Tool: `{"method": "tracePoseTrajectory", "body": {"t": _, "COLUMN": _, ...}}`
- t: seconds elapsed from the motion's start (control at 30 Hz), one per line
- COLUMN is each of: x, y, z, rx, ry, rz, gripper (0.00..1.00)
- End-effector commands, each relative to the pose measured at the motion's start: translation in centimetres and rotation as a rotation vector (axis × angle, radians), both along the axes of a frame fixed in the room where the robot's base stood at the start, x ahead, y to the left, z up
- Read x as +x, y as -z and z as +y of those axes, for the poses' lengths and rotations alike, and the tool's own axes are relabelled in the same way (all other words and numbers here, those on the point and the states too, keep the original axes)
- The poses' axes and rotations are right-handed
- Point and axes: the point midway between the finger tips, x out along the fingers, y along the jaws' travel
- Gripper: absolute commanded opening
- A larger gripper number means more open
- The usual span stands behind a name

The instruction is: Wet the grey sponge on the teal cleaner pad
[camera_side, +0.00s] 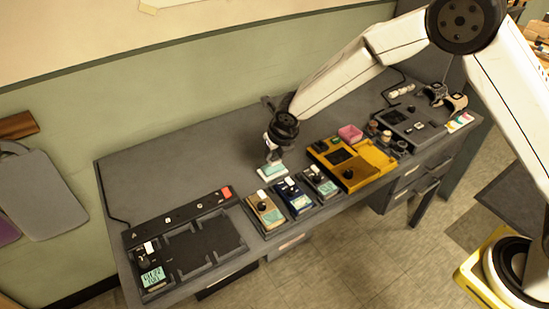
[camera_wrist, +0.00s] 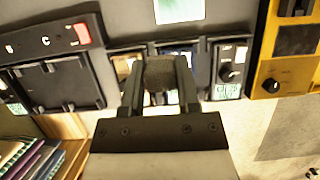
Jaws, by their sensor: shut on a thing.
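The grey sponge (camera_wrist: 166,74) is a brownish-grey block between the two fingers of my gripper (camera_wrist: 160,86) in the wrist view. My gripper is shut on it. In the side view my gripper (camera_side: 272,155) points down just over the teal cleaner pad (camera_side: 273,173), a small white-edged square on the grey bench. The pad also shows in the wrist view (camera_wrist: 179,10), at the top edge and cut off, beyond the sponge. The sponge is too small to make out clearly in the side view. I cannot tell the exact gap between sponge and pad.
Three small meters, tan (camera_side: 265,209), blue (camera_side: 293,195) and grey (camera_side: 320,182), stand in front of the pad. A black tray (camera_side: 205,245) lies left. The bench behind the pad is clear.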

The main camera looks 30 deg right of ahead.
Motion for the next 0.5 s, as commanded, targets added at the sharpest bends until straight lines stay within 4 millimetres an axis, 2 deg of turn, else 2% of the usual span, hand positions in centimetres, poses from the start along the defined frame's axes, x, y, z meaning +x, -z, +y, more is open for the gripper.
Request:
{"method": "tracePoseTrajectory", "body": {"t": 0.2, "x": 3.8, "y": 1.1, "z": -1.9, "rx": 0.003, "ry": 0.001, "rz": 0.001, "gripper": 0.0}}
{"method": "tracePoseTrajectory", "body": {"t": 0.33, "x": 5.2, "y": 1.6, "z": -2.7, "rx": 0.007, "ry": -0.003, "rz": 0.0, "gripper": 0.0}}
{"method": "tracePoseTrajectory", "body": {"t": 0.5, "x": 6.2, "y": 1.9, "z": -3.3, "rx": 0.009, "ry": -0.007, "rz": 0.001, "gripper": 0.0}}
